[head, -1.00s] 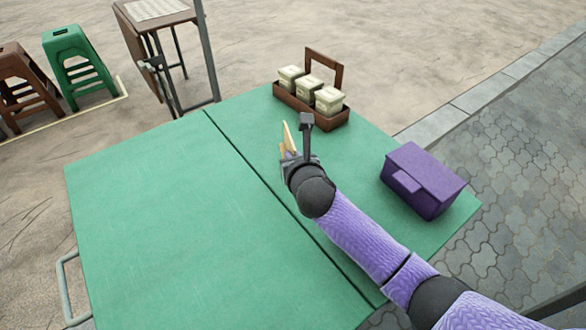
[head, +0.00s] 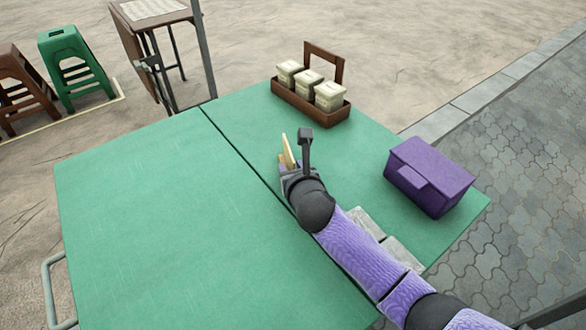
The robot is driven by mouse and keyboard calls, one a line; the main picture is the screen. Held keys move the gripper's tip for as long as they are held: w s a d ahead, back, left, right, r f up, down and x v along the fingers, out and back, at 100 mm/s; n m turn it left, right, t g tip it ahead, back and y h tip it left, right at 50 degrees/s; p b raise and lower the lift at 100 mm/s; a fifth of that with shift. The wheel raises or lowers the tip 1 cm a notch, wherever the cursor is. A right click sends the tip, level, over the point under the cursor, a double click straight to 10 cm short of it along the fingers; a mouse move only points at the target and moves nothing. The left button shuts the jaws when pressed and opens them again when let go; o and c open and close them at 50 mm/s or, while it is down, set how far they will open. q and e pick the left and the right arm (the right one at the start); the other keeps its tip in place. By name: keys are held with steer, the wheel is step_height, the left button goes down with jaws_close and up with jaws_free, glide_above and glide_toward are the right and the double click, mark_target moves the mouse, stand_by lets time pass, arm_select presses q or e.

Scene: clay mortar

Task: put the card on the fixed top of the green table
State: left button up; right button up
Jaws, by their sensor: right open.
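The green table (head: 150,220) has a dark seam splitting its top into a large left panel and a right panel (head: 365,140). My right gripper (head: 295,142) is over the right panel, close to the seam, and is open. A pale yellow upright piece (head: 286,150) shows at its left side, beside the dark finger; I cannot tell whether it is the card or part of the gripper. No other card can be made out. My left gripper is not in view.
A wooden carrier (head: 328,111) with small cream boxes stands at the right panel's far edge. A purple box (head: 428,176) is near its right edge. Pale grey flat pieces (head: 366,222) lie beside my forearm. The left panel is clear. Stools (head: 75,65) stand beyond.

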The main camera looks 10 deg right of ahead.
steer(key=shift+s+r+p, duration=0.2)
steer(key=shift+r+p, duration=0.1)
steer(key=shift+r, duration=0.1)
steer(key=p+v, duration=0.6)
steer(key=v, duration=0.5)
steer(key=shift+p, duration=0.3)
steer(key=shift+s, duration=0.25)
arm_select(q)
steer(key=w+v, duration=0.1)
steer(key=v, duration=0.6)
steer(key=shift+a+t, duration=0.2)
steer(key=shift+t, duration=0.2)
arm_select(e)
steer(key=shift+f, duration=0.1)
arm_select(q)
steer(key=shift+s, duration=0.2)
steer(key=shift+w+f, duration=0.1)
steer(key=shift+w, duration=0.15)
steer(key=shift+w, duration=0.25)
